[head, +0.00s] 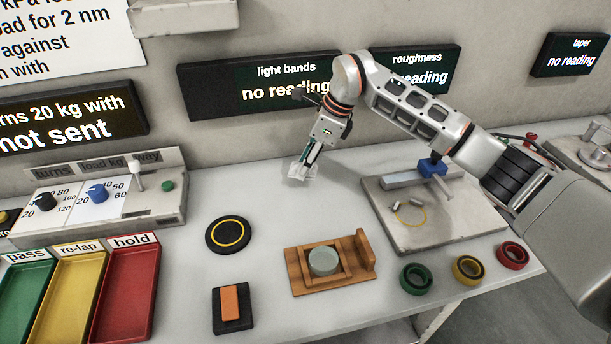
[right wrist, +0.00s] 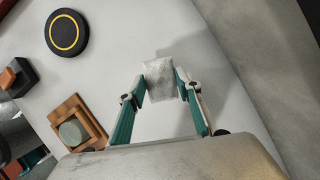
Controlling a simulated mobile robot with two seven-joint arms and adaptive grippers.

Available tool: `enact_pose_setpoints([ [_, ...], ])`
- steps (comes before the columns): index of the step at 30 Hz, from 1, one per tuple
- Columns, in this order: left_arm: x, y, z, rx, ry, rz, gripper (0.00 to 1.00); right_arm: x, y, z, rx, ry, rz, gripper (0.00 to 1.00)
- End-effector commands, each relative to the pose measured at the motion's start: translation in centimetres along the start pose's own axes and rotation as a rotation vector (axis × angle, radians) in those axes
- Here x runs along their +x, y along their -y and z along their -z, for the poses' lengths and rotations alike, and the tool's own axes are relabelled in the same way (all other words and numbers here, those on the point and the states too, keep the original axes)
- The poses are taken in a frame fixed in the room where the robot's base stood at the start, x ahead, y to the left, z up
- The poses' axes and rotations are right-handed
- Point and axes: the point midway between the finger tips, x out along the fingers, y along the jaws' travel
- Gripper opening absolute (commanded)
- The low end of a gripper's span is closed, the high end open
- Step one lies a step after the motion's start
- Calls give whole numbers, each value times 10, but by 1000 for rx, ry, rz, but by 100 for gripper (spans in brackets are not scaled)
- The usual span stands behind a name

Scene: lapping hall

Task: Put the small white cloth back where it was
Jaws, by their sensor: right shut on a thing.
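The small white cloth (right wrist: 160,77) hangs between the two fingertips of my right gripper (right wrist: 160,84) in the right wrist view. The fingers are shut on it. In the head view my right gripper (head: 305,162) points down near the back of the bench, left of centre, with the cloth (head: 300,172) at its tips. The cloth is close above the bench top; I cannot tell if it touches. My left gripper is in neither view.
A black disc with a yellow ring (head: 228,235) and a wooden holder with a grey-green round piece (head: 325,262) stand in front. A stone plate (head: 440,225) is at right, a control box (head: 95,200) at left. White bench (head: 200,185) around the gripper is clear.

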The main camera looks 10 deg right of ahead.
Motion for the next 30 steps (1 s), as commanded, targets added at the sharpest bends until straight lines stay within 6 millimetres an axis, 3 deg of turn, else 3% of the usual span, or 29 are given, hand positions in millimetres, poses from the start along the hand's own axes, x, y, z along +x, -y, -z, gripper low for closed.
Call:
enact_pose_setpoints([
  [11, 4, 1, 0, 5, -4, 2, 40, 39, 0, 17, 2, -1, -2, 14],
  [23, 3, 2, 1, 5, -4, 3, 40, 43, 0, 18, 0, -1, 1, 14],
  [24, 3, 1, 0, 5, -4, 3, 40, 42, 0, 18, 0, 0, 1, 44],
  [25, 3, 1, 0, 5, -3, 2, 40, 42, 0, 18, 0, 0, 1, 51],
  [30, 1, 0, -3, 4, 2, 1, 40, 42, 0, 18, 0, 0, 1, 51],
])
